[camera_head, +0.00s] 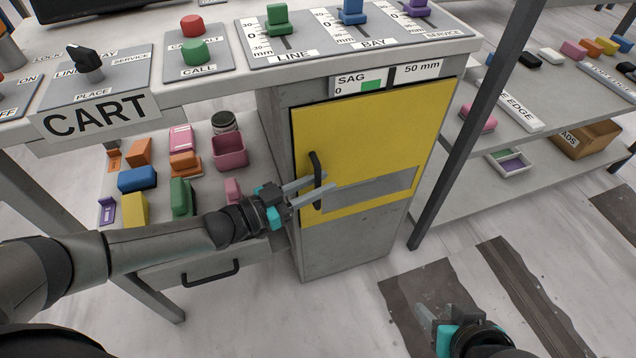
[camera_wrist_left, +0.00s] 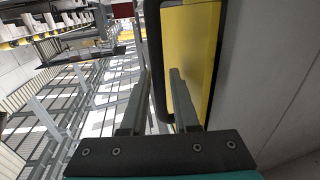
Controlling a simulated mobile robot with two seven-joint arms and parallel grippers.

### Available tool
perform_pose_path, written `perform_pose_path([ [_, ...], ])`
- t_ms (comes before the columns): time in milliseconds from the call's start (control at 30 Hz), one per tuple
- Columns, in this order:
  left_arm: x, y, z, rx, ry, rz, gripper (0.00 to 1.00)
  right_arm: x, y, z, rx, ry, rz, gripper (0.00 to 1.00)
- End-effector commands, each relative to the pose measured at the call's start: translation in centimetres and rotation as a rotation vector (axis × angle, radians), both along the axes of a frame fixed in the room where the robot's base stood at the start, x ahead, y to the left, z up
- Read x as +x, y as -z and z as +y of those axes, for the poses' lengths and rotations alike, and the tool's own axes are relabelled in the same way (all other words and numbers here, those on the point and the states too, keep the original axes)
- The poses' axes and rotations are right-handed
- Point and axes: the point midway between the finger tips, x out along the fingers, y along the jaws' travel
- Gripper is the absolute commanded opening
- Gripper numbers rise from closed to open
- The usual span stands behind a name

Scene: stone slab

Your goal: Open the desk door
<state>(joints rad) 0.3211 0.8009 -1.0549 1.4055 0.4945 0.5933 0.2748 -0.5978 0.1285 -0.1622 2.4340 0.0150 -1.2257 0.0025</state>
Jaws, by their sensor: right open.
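The desk door (camera_head: 375,130) is a yellow panel with a grey strip on the front of a grey cabinet under the desk. It looks shut. Its black upright handle (camera_head: 315,165) is near the door's left edge. My left gripper (camera_head: 330,183) is at the handle, fingers apart. In the left wrist view the handle (camera_wrist_left: 154,60) runs between the open fingers (camera_wrist_left: 159,85), with the yellow door (camera_wrist_left: 190,50) behind; I cannot tell whether they touch it. My right gripper (camera_head: 428,322) is open and empty at the bottom right, low over the floor, apart from the door.
A grey drawer (camera_head: 205,270) with a black handle is left of the cabinet. Coloured blocks and a pink bin (camera_head: 230,150) lie on the shelf above it. The desk top (camera_head: 225,75) carries buttons and sliders. A dark post (camera_head: 470,120) stands right of the cabinet.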

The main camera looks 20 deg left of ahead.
Motion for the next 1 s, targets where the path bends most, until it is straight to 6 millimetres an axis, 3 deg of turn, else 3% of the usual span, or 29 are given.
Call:
perform_pose_path([
  [67, -0.01, 0.0, 0.01, 0.0, 0.0, 0.0, 0.27, -0.02, 0.01, 0.0, 0.0, 0.0, 0.001, 0.5],
  [300, -0.02, 0.01, 0.02, 0.0, 0.0, 0.0, 0.0, -0.01, 0.01, -0.02, -0.001, 0.001, 0.001, 0.5],
  [1000, -0.04, 0.05, 0.06, 0.001, 0.0, 0.001, 0.0, -0.01, 0.01, -0.05, -0.002, 0.0, 0.001, 0.5],
])
